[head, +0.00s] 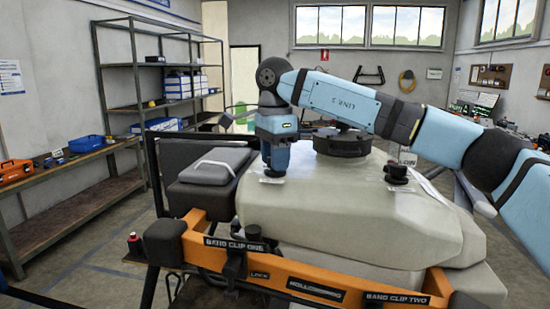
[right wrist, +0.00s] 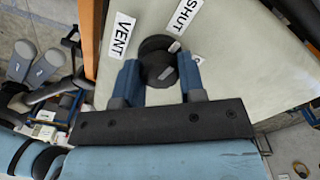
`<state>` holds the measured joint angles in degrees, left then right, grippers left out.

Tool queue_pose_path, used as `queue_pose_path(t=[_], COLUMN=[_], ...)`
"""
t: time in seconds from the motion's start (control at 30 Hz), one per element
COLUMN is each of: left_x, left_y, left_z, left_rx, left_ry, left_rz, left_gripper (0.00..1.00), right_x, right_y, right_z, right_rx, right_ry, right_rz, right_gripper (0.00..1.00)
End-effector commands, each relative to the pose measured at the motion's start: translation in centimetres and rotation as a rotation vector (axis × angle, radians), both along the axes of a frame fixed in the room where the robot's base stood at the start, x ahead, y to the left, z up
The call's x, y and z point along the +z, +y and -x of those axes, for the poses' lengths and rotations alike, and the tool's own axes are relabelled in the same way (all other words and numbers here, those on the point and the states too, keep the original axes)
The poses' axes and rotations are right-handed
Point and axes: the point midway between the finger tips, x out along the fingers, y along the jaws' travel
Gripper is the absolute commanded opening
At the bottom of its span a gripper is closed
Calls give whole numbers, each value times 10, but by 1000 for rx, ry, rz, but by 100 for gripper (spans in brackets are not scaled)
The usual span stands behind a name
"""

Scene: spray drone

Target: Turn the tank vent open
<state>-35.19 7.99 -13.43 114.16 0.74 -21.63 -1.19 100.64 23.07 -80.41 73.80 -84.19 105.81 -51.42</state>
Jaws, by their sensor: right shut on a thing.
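The pale tank (head: 330,205) of the drone fills the middle of the head view. My right gripper (head: 272,172) reaches down onto the tank's near left top and hides most of the vent there. In the right wrist view the vent knob (right wrist: 158,68) is black, with two small white marks. The gripper's blue fingers stand on either side of it, shut on it. A VENT label (right wrist: 123,34) lies to its upper left and a SHUT label (right wrist: 182,16) to its upper right. One white mark lies on the SHUT label's side. My left gripper is out of view.
A large black lid (head: 342,143) and another black knob (head: 397,173) sit on the tank top. An orange frame bar (head: 310,280) with band clip labels crosses in front. A grey padded block (head: 215,166) lies left of the tank. Shelves (head: 150,100) stand further left.

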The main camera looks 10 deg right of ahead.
Motion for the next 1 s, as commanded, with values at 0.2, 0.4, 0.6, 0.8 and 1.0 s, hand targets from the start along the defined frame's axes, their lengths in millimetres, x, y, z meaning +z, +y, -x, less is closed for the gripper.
queue_pose_path(t=[0.2, 0.4, 0.6, 0.8, 1.0], left_x=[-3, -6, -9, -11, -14], left_y=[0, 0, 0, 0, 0], left_z=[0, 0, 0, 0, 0], left_rx=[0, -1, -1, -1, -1], left_ry=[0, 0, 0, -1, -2], left_rz=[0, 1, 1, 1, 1], left_gripper=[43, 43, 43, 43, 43], right_x=[-2, -2, -2, -2, -2], right_y=[0, 0, 0, 0, 0], right_z=[0, 0, 0, 0, 0], right_rx=[-187, -378, -568, -757, -944], right_ry=[1, 2, 3, 3, 3], right_rz=[1, 1, 1, 1, 2], right_gripper=[13, 13, 13, 13, 13])
